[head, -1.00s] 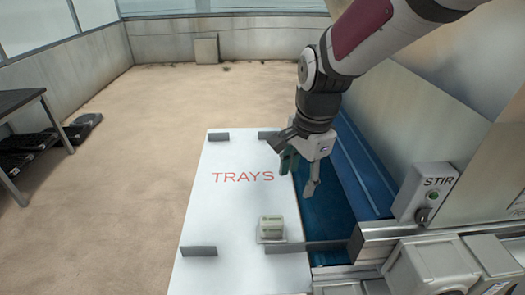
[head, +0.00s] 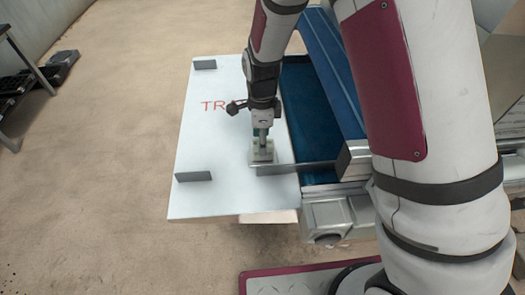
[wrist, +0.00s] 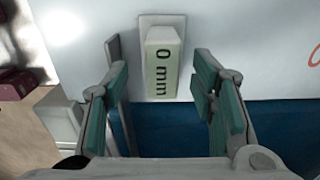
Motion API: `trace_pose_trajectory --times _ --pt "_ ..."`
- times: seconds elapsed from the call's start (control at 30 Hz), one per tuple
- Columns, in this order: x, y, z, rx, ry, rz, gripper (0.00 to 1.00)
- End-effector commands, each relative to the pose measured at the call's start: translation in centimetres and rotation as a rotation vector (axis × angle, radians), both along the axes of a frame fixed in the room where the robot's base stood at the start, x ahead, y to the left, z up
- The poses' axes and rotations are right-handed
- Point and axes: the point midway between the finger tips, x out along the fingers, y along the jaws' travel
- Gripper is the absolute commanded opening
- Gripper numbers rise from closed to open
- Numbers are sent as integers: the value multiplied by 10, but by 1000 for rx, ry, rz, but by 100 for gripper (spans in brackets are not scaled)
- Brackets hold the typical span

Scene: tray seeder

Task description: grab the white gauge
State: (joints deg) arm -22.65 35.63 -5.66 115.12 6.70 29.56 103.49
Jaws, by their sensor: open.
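The white gauge (wrist: 162,62) is a small pale block marked "0 mm" on a light base plate, seen in the wrist view. In the head view the gauge (head: 262,155) sits on the near right part of the white tray board, partly hidden behind my fingers. My gripper (wrist: 162,75) is open, with its green-padded fingers to the left and right of the gauge, apart from it in the picture. In the head view my gripper (head: 262,138) points down above the gauge. Its exact height over the gauge is hard to tell.
The white board (head: 225,200) carries red lettering and upright grey stops, such as one at the near left (head: 193,176). A metal rail (head: 300,168) runs right beside the gauge. A blue belt channel (head: 298,115) lies right of the board.

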Motion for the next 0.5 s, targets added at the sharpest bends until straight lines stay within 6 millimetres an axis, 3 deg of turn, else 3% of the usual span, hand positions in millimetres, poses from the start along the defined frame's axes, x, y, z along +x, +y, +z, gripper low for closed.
trace_pose_trajectory --times 0.17,0.5 --pt "0 -1 -11 0 0 0 52" --pt "3 -3 -54 0 1 0 52"
